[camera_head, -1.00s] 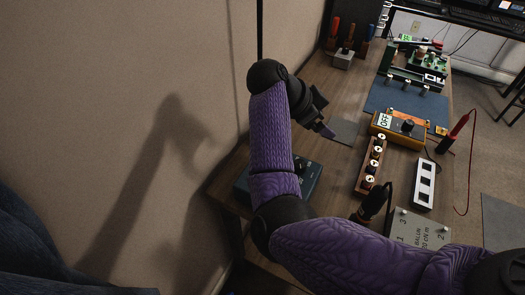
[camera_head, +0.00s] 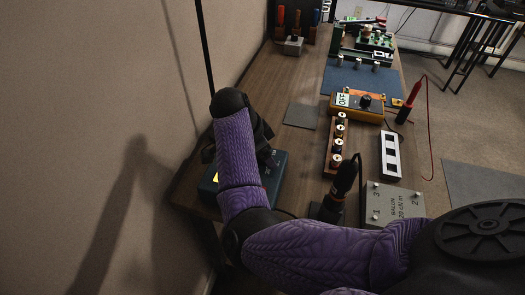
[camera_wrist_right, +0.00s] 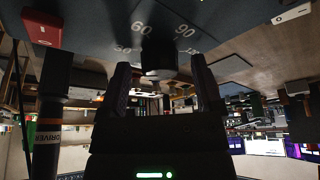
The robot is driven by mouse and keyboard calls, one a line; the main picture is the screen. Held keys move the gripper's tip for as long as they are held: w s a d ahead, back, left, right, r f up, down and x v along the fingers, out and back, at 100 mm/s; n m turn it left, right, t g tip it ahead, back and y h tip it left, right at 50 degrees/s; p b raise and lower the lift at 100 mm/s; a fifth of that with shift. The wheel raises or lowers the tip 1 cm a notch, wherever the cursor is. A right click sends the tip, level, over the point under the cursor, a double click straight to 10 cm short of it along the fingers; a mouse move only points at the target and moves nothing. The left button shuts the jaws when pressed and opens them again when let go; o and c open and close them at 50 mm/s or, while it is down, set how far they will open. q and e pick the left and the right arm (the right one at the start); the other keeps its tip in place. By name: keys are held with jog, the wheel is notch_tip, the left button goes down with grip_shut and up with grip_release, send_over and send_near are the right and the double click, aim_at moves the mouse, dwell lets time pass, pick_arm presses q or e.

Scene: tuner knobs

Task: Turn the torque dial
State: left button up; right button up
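A black dial knob (camera_wrist_right: 160,50) shows in the right wrist view, on a dark face with pale numbers such as 60 and 90. My right gripper (camera_wrist_right: 162,76) has its fingers apart, one on each side of the knob's end. I cannot tell whether they touch it. In the head view my purple right arm reaches over a dark blue box (camera_head: 275,185) near the wall-side table edge. The arm hides most of the box's top and the fingertips. My left gripper is not in view.
A driver (camera_wrist_right: 48,140) stands close beside the gripper. A grey torque block (camera_head: 395,205), a white slotted block (camera_head: 390,155), a wooden knob strip (camera_head: 330,158) and an orange meter (camera_head: 350,112) lie to the right. The wall (camera_head: 90,100) is close on the left.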

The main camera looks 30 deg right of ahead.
grip_shut()
